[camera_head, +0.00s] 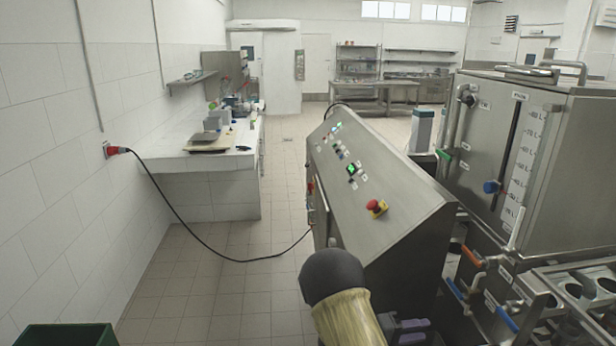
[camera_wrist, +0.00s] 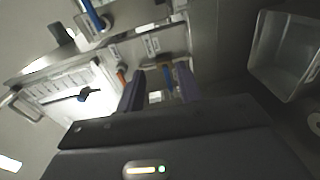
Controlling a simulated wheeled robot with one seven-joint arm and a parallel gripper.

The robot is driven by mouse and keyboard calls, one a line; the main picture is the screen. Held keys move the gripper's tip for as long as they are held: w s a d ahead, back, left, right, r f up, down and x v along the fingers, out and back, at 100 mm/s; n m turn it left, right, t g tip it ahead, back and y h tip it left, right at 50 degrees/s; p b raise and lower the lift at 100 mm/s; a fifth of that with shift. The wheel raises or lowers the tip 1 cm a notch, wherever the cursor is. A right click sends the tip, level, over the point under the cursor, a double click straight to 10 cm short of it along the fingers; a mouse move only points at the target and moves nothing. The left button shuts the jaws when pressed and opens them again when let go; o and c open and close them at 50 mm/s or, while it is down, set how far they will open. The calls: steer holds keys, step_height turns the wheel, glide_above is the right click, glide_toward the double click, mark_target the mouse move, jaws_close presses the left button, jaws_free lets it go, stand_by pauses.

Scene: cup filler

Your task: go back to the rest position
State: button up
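My gripper (camera_wrist: 160,86) shows in the wrist view with its two dark fingers apart and nothing held between them. In the head view, part of my gripper (camera_head: 410,332) shows at the bottom edge, beside my arm and in front of the sloped control panel's cabinet. Its fingertips cannot be made out clearly there. The sloped steel control panel (camera_head: 375,175) has lit green buttons and a red emergency stop (camera_head: 376,207).
A steel tank (camera_head: 545,130) with valves and pipes stands at the right. A rack with round holes (camera_head: 580,290) is at the lower right. A black cable (camera_head: 215,252) runs from a wall socket across the left floor. A green bin (camera_head: 65,335) is at the lower left.

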steer(key=w+a+r+t+y, duration=0.3)
steer(key=w+a+t+y, duration=0.25)
steer(key=y, duration=0.45)
steer(key=s+a+r+y, duration=0.2)
steer(key=s+a+y, duration=0.2)
steer(key=s+y, duration=0.1)
steer(key=s+a+r+m+g+y, duration=0.1)
steer(key=s+g, duration=0.4)
steer(key=s, duration=1.3)
steer(key=shift+s+a+r+g+y, duration=0.2)
steer(key=shift+r+g+y, duration=0.2)
steer(key=shift+y, duration=0.2)
